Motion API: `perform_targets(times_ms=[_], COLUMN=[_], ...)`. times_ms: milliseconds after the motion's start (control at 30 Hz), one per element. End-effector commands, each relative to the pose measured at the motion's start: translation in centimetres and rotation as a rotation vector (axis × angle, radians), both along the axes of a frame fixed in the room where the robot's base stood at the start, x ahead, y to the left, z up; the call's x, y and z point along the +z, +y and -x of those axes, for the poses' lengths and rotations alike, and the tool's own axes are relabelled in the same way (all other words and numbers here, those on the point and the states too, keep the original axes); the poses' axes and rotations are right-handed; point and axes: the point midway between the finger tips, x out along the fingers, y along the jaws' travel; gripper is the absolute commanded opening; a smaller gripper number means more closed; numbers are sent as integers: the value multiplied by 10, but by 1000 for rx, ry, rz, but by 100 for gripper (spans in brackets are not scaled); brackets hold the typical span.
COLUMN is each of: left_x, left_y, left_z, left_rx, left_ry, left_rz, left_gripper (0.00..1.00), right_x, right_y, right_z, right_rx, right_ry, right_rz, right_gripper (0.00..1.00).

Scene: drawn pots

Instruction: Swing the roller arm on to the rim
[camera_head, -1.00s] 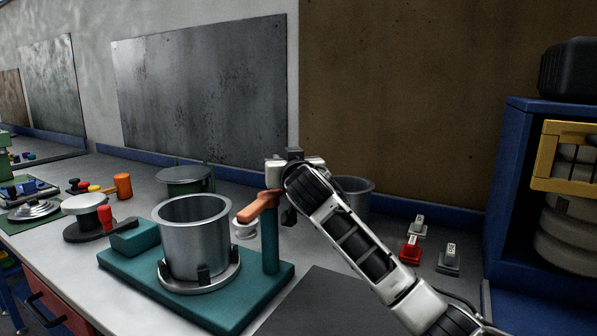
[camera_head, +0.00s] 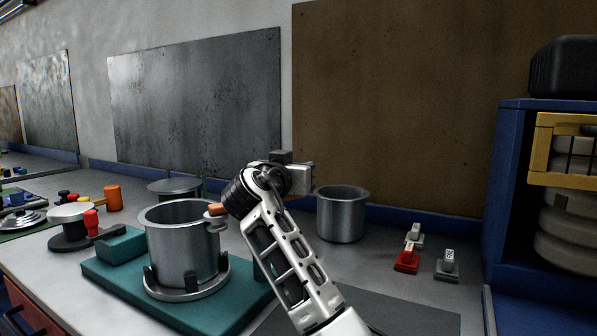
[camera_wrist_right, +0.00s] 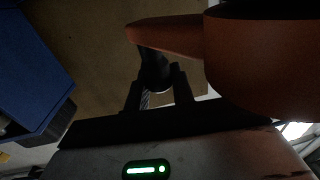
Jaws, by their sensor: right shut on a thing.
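The grey metal pot (camera_head: 180,248) stands upright in a round holder on a teal base (camera_head: 118,280). The orange roller arm (camera_head: 217,209) reaches left from behind my right arm, its tip over the pot's right rim. The pale roller (camera_head: 216,225) under the tip overlaps that rim; I cannot tell whether they touch. The orange arm fills the upper right of the right wrist view (camera_wrist_right: 175,35). There my right gripper (camera_wrist_right: 158,88) is shut on the arm's dark handle (camera_wrist_right: 154,70). In the head view my own wrist hides the grip and the post. My left gripper is out of view.
A second grey pot (camera_head: 342,215) stands right of my arm. An orange cylinder (camera_head: 113,197) and a dark-based stand (camera_head: 72,228) are on the left.

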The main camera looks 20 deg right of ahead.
Motion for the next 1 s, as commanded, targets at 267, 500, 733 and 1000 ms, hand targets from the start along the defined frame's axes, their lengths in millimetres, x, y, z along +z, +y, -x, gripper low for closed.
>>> perform_targets(times_ms=[267, 500, 733, 1000], left_x=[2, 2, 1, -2], left_y=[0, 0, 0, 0], left_z=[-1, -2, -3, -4], left_rx=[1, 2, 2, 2], left_ry=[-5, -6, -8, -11], left_rz=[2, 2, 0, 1], left_gripper=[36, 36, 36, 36], right_x=[1, 1, 1, -1], right_y=[0, -1, 0, 11], right_z=[1, 1, 1, 6], right_rx=[-14, -14, -12, -9], right_ry=[-2, -1, -1, -1], right_rz=[2, 1, 1, 0], right_gripper=[0, 38, 46, 46])
